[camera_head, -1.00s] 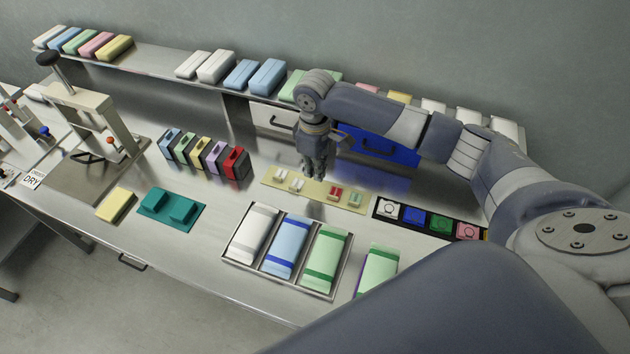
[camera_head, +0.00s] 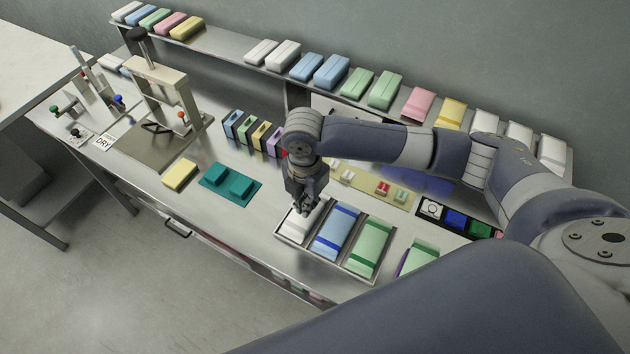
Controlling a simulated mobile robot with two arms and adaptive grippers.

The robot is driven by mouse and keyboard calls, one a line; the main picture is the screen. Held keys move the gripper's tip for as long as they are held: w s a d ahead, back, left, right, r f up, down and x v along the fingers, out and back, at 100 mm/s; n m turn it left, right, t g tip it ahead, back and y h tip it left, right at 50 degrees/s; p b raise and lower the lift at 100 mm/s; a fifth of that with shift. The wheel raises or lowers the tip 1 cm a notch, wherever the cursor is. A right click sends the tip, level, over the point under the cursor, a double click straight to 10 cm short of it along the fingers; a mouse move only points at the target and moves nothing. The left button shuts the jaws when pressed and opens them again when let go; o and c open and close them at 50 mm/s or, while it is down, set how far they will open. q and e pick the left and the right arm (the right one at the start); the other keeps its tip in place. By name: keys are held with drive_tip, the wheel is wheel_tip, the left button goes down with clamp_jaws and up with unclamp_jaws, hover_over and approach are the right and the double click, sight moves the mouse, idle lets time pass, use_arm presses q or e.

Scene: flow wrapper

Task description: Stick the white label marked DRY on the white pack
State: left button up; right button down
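A white card marked DRY (camera_head: 104,142) lies at the left of the table, beside a press-like stand. The white pack (camera_head: 291,230) lies in the left compartment of a metal tray (camera_head: 322,262); my gripper covers its upper part. My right gripper (camera_head: 303,208) points down over the white pack. Its fingertips are dark and small, so I cannot tell whether they hold anything or touch the pack. A pale yellow strip (camera_head: 400,199) with small white, red and green pieces lies behind the tray, partly hidden by my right arm. My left gripper is not in view.
A blue pack (camera_head: 338,232) and a green pack (camera_head: 370,247) fill the other tray compartments. A teal mat (camera_head: 213,183) and a yellow block (camera_head: 180,174) lie to the left. Coloured holders (camera_head: 245,128) stand behind. A shelf of packs (camera_head: 332,72) runs along the back.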

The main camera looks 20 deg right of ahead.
sight(305, 226)
drive_tip(key=shift+s+a+n, duration=0.35)
drive_tip(key=shift+a+n, duration=0.25)
drive_tip(key=shift+f, duration=0.15)
drive_tip(key=shift+f+b, duration=0.45)
drive_tip(key=shift+b, duration=0.1)
drive_tip(key=shift+f+b, duration=0.7)
drive_tip(key=shift+b, duration=0.1)
wheel_tip(305, 226, down, 3)
drive_tip(key=b, duration=0.3)
drive_tip(key=shift+r, duration=0.2)
drive_tip(key=shift+p, duration=0.3)
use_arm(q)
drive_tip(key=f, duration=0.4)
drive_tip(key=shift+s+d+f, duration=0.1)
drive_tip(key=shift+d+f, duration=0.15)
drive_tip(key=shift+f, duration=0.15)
use_arm(e)
drive_tip(key=shift+f, duration=0.25)
drive_tip(key=shift+f, duration=0.25)
use_arm(q)
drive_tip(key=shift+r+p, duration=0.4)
drive_tip(key=shift+p, duration=0.05)
use_arm(e)
drive_tip(key=shift+s+f, duration=0.1)
